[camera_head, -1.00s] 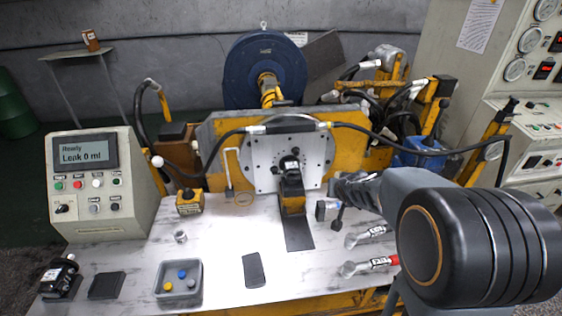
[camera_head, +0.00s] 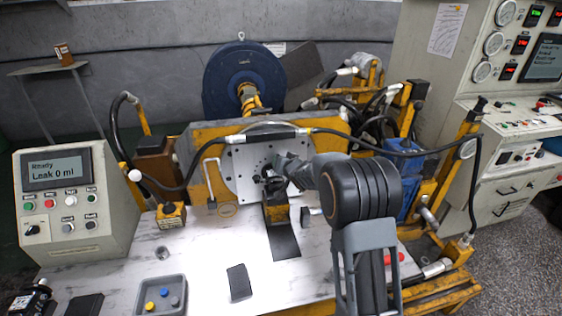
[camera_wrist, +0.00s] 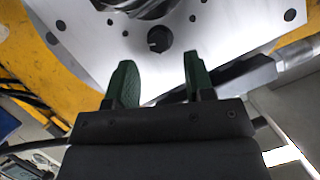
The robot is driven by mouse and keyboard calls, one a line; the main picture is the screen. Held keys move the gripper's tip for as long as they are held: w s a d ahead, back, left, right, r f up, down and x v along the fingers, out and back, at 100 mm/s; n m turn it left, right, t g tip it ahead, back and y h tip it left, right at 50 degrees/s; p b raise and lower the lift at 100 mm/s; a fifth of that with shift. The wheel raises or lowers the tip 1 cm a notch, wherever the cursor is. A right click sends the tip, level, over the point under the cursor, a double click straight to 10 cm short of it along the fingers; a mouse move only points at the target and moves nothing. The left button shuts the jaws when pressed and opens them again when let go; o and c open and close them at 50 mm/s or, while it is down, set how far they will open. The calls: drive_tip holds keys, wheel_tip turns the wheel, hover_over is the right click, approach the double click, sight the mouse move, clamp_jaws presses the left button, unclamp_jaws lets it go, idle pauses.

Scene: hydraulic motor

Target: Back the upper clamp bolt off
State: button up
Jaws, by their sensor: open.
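A dark round clamp bolt head (camera_wrist: 159,38) sits on the pale face plate (camera_wrist: 85,28) in the wrist view. My gripper (camera_wrist: 158,70) has two green fingers spread apart, with the bolt head beyond and between their tips. The fingers are empty and do not appear to touch the bolt. My own wrist hides part of the plate's right side there, and the bolt is too small to make out.
A black hose (camera_head: 345,134) arches over the plate and down the right side. A control box (camera_head: 75,200) reads "Ready, Leak 0 ml". A grey tray (camera_head: 160,296) with coloured caps and a dark pad (camera_head: 239,282) lie on the bench. The bench's left-centre is fairly clear.

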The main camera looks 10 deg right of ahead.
drive_tip(key=shift+x, duration=2.05)
drive_tip(key=shift+c, duration=0.2)
clamp_jaws()
drive_tip(key=shift+d, duration=0.1)
